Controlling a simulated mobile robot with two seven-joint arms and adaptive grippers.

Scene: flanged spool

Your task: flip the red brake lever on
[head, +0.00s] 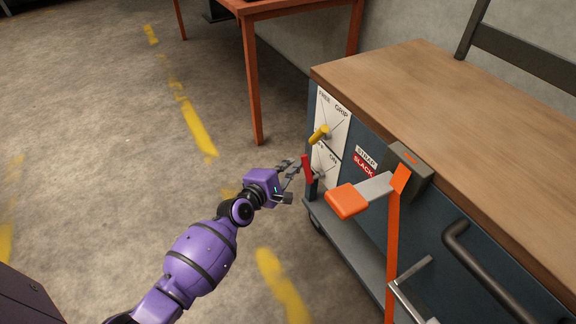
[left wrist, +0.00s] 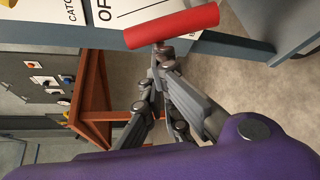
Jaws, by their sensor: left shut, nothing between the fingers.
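The red brake lever (head: 307,169) sticks out from a white plate (head: 325,165) on the end of the blue cart, below a yellow lever (head: 318,135). The lever's pivot is partly hidden. My right gripper is not in view.
The cart's wooden top (head: 450,110) is bare where it shows. An orange-handled ratchet (head: 348,200) with an orange strap (head: 393,250) juts from the cart's side, right of the levers. An orange table (head: 252,80) stands behind. The floor left of the cart is clear.

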